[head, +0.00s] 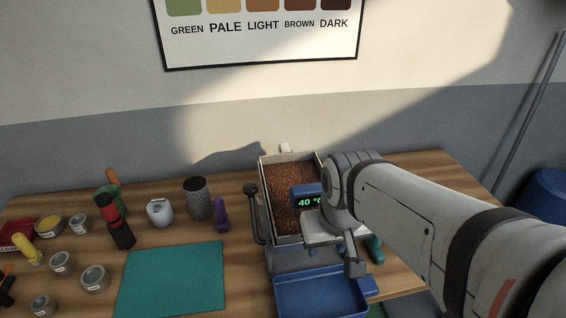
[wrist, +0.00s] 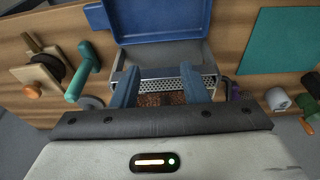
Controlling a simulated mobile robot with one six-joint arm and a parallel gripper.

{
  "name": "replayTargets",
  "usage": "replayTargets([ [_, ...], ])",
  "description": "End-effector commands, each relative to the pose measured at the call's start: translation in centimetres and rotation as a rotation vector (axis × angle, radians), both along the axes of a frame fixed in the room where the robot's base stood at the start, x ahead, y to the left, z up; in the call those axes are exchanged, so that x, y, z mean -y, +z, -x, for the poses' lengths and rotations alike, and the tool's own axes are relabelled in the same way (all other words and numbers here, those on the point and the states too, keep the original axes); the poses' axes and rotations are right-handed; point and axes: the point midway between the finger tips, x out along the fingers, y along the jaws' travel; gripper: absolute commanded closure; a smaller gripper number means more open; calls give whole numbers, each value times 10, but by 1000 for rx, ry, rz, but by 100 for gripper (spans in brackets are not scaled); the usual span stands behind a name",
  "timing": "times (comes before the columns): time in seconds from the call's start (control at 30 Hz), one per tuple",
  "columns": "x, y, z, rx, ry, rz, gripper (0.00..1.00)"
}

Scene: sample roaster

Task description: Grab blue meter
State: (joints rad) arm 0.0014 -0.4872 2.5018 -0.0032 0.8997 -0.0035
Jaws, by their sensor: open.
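The blue meter (head: 307,196), with a green "40 °C" reading, shows over the bean-filled roaster tray (head: 264,185). Its right side and lower part are hidden behind my arm and gripper. My gripper (head: 335,245) is over the front right of the tray, close to the meter in the picture; I cannot tell whether they touch. In the wrist view my gripper (wrist: 160,70) has its two blue-grey fingers wide apart, with the mesh tray edge (wrist: 165,83) and brown beans between them. I cannot make out the meter in that view.
An empty blue bin (head: 318,294) is in front of the roaster. A black-knobbed lever (head: 251,192) stands at its left. A teal mat (head: 172,279), purple tool (head: 221,213), mesh cup (head: 197,198) and several small jars are on the left. The mat is bare.

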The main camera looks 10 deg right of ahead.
Motion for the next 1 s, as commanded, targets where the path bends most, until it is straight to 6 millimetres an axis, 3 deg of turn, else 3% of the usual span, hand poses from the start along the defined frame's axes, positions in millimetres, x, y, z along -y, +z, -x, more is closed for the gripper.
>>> replayTargets([
  [0.17, 1, 22, -22, -37, 9, -1, 45],
  [0.33, 1, 57, -69, -119, 6, -2, 31],
  [0.53, 0, 79, -116, -198, 3, -3, 15],
  [0.7, 0, 79, -132, -228, 1, -3, 1],
  [1.0, 1, 46, -133, -231, 0, -3, 0],
])
